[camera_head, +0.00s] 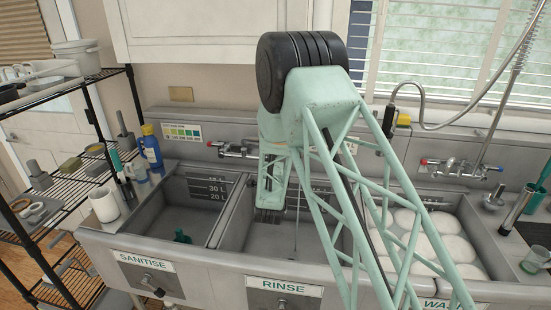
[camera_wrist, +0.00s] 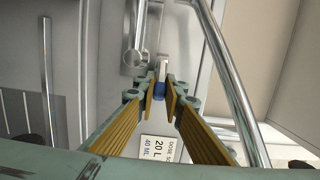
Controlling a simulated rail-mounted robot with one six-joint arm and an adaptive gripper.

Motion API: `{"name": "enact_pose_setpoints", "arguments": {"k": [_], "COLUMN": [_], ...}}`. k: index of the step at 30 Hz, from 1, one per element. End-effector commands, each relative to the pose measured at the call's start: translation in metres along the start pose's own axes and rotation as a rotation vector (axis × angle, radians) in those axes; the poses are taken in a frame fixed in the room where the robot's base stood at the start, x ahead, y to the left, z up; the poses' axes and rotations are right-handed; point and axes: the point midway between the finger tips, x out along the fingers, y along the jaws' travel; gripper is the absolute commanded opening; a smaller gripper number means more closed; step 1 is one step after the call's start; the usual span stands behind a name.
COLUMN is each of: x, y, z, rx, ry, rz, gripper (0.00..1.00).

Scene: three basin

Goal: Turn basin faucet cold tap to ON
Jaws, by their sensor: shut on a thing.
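The basin faucet (camera_head: 236,150) is on the back wall above the rinse basin in the head view. My arm hides its right part, where the cold tap would be. In the wrist view, my gripper (camera_wrist: 160,92) has its two fingers close together around the blue-marked cold tap (camera_wrist: 159,90), with its metal lever just beyond the fingertips. Metal faucet pipework (camera_wrist: 134,60) is beside the lever. A long curved chrome pipe (camera_wrist: 228,75) runs down to the right of the fingers. Whether the tap is on cannot be told.
The sanitise basin (camera_head: 190,215) is at left and the wash basin with white plates (camera_head: 440,240) at right. Another faucet (camera_head: 460,168) is at the right. A black wire shelf (camera_head: 75,200) stands at far left; a blue bottle (camera_head: 150,150) is beside it.

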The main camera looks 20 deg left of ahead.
Motion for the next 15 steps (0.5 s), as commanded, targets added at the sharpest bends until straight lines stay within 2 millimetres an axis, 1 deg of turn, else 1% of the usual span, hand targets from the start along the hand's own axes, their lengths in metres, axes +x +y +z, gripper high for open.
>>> {"name": "enact_pose_setpoints", "arguments": {"k": [1,15], "x": [-0.0012,-0.0067], "y": [0.0026,0.0027], "z": [0.003,0.0102], "rx": [0.002,0.002], "ry": [0.019,0.23], "rz": [-0.001,0.0], "gripper": [0.0,0.0]}}
